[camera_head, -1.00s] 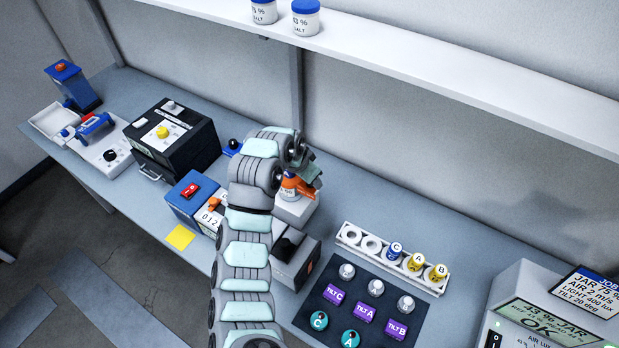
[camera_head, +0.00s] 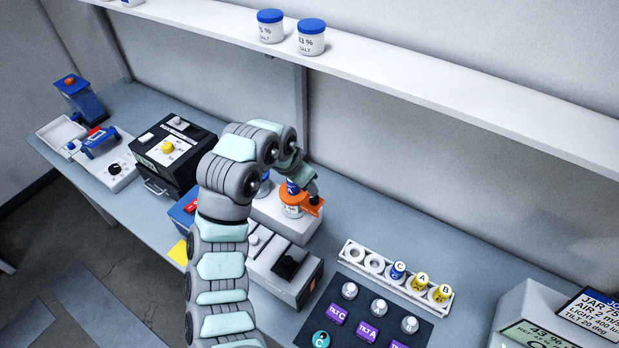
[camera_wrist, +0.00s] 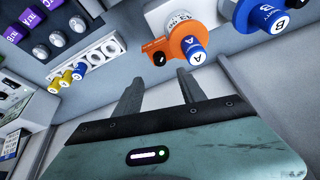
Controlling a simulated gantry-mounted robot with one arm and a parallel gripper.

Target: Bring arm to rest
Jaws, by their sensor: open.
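My arm reaches up from the bottom of the head view and bends over the bench. My gripper shows in the wrist view (camera_wrist: 160,88) with its two dark fingers apart and nothing between them. In the head view its fingers are mostly hidden behind my wrist. Beyond the fingers in the wrist view, an orange ring-like holder (camera_wrist: 184,48) carries a blue-capped piece marked A (camera_wrist: 194,52). A larger blue part (camera_wrist: 262,14) with a blue cap is beside it. The orange holder also shows in the head view (camera_head: 309,208), close to my wrist.
A white rack (camera_head: 352,253) holds one blue and two yellow caps. A dark mat (camera_head: 340,287) carries several knobs and purple tags. A black box (camera_head: 165,158) stands at the left. A white shelf (camera_head: 420,88) with jars (camera_head: 311,42) runs above the bench.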

